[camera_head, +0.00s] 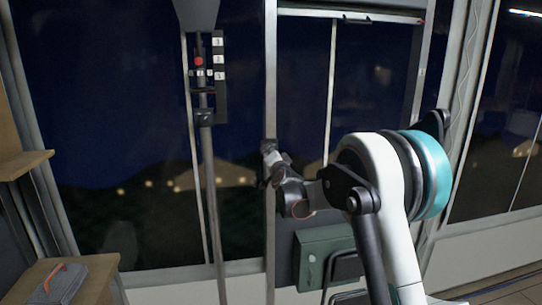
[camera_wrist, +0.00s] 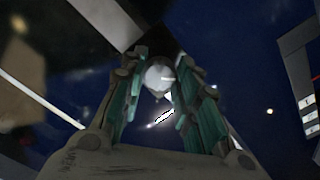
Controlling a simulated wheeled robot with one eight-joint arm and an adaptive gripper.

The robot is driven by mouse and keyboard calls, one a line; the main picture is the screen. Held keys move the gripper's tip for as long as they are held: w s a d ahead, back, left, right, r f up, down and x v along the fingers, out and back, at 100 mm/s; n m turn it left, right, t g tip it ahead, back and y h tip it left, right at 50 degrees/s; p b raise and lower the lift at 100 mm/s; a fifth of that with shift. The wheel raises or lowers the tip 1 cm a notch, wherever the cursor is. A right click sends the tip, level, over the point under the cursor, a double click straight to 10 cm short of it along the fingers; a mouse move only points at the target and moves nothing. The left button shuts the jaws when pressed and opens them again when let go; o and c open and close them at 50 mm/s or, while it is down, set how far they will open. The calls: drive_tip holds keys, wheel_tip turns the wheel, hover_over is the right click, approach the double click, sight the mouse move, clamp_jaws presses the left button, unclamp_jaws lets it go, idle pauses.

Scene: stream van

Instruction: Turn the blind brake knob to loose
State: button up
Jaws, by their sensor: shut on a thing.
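A pale round knob (camera_wrist: 160,78) shows between my fingertips in the wrist view. My gripper (camera_wrist: 160,62) has its two teal-padded fingers on either side of it, shut on it. In the head view my gripper (camera_head: 271,160) is at the upright window post, seen from behind and small. The knob cannot be made out clearly there, as the fingers and wrist cover that spot. Any mark of the knob's setting is too small or hidden to read. A rolled blind (camera_head: 350,14) runs along the top of the right window pane.
A grey pole (camera_head: 211,190) with a red-topped lever and labelled scale (camera_head: 219,62) stands left of my gripper. A green box (camera_head: 322,257) is below my arm. A wooden shelf (camera_head: 22,164) and a grey case with orange handle (camera_head: 60,284) are at far left.

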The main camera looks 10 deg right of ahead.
drive_tip(key=shift+f, duration=0.15)
idle(0.4)
drive_tip(key=o, duration=1.1)
drive_tip(key=shift+c, duration=0.2)
drive_tip(key=shift+s, duration=0.15)
drive_tip(key=s, duration=1.1)
drive_tip(key=shift+s, duration=0.4)
